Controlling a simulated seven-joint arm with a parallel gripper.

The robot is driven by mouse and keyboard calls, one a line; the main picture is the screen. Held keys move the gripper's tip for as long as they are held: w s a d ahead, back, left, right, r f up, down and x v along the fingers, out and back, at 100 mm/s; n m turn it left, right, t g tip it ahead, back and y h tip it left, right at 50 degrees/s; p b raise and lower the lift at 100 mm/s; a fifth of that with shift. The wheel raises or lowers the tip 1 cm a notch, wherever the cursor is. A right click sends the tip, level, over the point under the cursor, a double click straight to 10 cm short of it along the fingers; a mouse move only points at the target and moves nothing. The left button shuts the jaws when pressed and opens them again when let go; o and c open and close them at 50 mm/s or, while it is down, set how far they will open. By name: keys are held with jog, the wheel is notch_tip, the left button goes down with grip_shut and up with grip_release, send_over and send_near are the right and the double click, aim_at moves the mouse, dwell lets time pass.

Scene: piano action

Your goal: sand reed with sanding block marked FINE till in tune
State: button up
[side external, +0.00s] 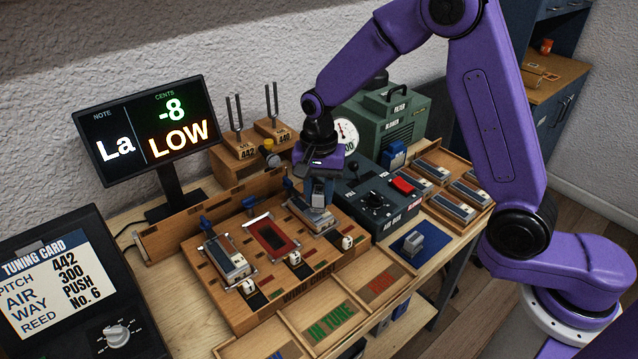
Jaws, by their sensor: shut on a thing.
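My gripper (319,182) is over the right slot of the wooden wind chest (215,290). It is shut on a small blue-grey block (319,196), mostly hidden by the fingers; I cannot read any FINE mark on it. The block is at or just above a metal reed plate (312,218); contact is unclear. Another reed plate (228,258) lies in the left slot, and the middle slot shows a dark red bed (271,237). The tuner screen (146,130) reads La, -8 cents, LOW.
A second grey block (413,240) stands on a blue pad at the front right. The red-brown pad (381,283) is bare, as is the IN TUNE tray (333,322). Tuning forks (240,118) stand behind. The air box (373,200) is close right.

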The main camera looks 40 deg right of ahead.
aim_at(315, 205)
jog(key=shift+f, duration=0.55)
jog(key=shift+a+f, duration=0.25)
jog(key=shift+f, duration=0.35)
jog(key=shift+c, duration=0.4)
jog(key=shift+a+f, duration=0.25)
jog(key=shift+a, duration=0.55)
jog(key=shift+d, duration=1.1)
jog(key=shift+a, duration=1.15)
jog(key=shift+w+r, duration=0.1)
jog(key=shift+r, duration=4)
